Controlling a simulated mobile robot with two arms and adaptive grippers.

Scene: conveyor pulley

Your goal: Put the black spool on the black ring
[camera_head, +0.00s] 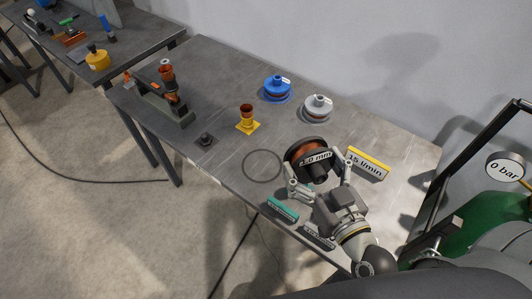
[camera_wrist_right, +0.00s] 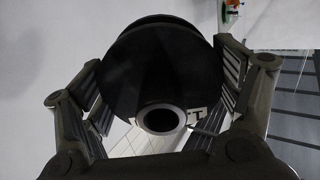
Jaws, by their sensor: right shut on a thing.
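The black spool (camera_head: 299,151) has copper-coloured winding and a white label reading "1.0 mm". My right gripper (camera_head: 318,183) is shut on it, with one finger on each side. In the right wrist view the spool's black flange and hollow hub (camera_wrist_right: 160,70) fill the middle between the two fingers (camera_wrist_right: 160,105). The black ring (camera_head: 246,165) is a thin dark circle on the table, just left of the spool and empty. I cannot tell whether the spool touches the table. My left gripper is not in view.
On the grey table (camera_head: 215,75) stand a blue spool (camera_head: 277,85), a grey spool (camera_head: 316,106), a yellow stand (camera_head: 247,121) and a dark device (camera_head: 170,100). A yellow-edged "15 l/min" sign (camera_head: 368,163) is right of the spool. A teal-edged sign (camera_head: 283,208) lies near the front edge.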

